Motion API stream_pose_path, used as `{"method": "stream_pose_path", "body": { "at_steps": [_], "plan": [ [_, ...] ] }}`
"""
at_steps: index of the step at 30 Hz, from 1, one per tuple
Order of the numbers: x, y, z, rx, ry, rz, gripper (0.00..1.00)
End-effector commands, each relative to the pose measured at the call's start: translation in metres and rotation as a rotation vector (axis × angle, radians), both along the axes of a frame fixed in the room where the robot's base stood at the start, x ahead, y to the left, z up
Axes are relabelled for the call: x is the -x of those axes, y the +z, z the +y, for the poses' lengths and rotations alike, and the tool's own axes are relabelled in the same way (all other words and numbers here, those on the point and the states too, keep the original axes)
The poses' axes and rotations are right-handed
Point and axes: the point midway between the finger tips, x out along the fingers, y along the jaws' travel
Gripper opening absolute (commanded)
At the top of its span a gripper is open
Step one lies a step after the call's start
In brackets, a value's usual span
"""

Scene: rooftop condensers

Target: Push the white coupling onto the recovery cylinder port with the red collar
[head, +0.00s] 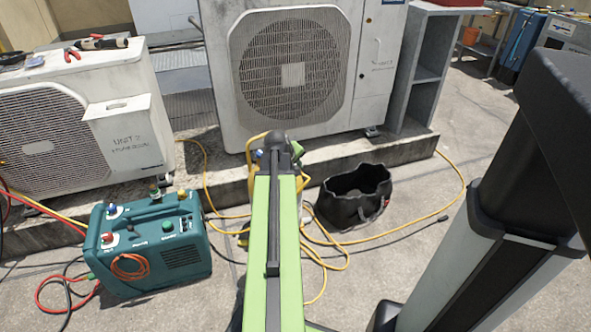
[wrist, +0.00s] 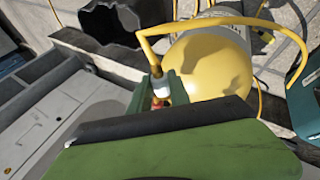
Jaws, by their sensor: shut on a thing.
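The white coupling (wrist: 160,86) is at the end of a thick yellow hose (wrist: 148,50) in the wrist view. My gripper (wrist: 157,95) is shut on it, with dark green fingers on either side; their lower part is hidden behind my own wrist. A small red patch (wrist: 155,102) shows just below the coupling. I cannot tell whether it is the red collar or whether the coupling touches a port. The yellow recovery cylinder (wrist: 205,72) is beside and behind the coupling. In the head view my arm hides the gripper, the coupling and most of the cylinder.
A black tool bag (head: 352,208) stands right of my arm. A teal recovery machine (head: 150,262) with hoses stands at the left. Condenser units (head: 292,72) stand behind on a concrete curb (head: 400,152). A yellow hose (head: 440,205) loops over the floor.

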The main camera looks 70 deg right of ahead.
Motion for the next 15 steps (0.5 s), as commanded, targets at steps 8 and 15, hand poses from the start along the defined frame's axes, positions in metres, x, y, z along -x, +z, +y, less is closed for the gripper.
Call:
{"method": "stream_pose_path", "body": {
  "at_steps": [8,15],
  "plan": [
    [0.0002,0.0000,-0.0009,0.000,-0.001,0.000,0.00],
    [0.0030,0.0001,-0.0053,0.000,-0.002,0.000,0.00]
  ]
}}
